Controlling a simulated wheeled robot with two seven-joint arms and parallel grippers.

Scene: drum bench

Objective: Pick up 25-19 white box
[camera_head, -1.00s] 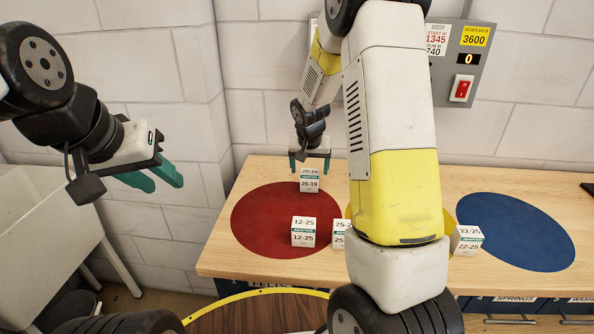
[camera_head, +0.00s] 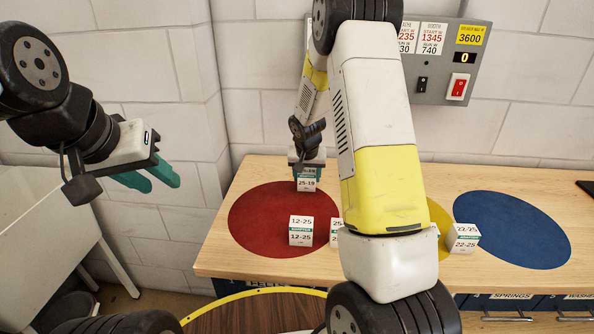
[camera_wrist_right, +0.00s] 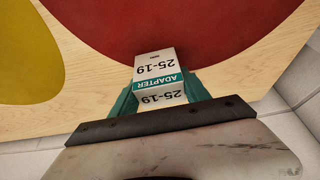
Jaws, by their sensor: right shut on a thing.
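The white box marked 25-19 (camera_head: 307,184), with a teal ADAPTER band, stands at the far edge of the red circle on the wooden bench. My right gripper (camera_head: 306,170) is shut on it from above. In the right wrist view the 25-19 box (camera_wrist_right: 158,72) sits between the teal fingers of the right gripper (camera_wrist_right: 170,97), one on each side. Whether it touches the bench is hard to tell. My left gripper (camera_head: 150,177) is at the left, away from the bench, with its teal fingers apart and nothing between them.
A 12-25 box (camera_head: 301,230) stands on the red circle (camera_head: 258,222), nearer the front. Another box (camera_head: 335,232) is partly hidden behind my right arm. A 22-25 box (camera_head: 463,238) stands between the yellow circle (camera_head: 439,222) and blue circle (camera_head: 513,230). A switch panel (camera_head: 440,75) is on the wall.

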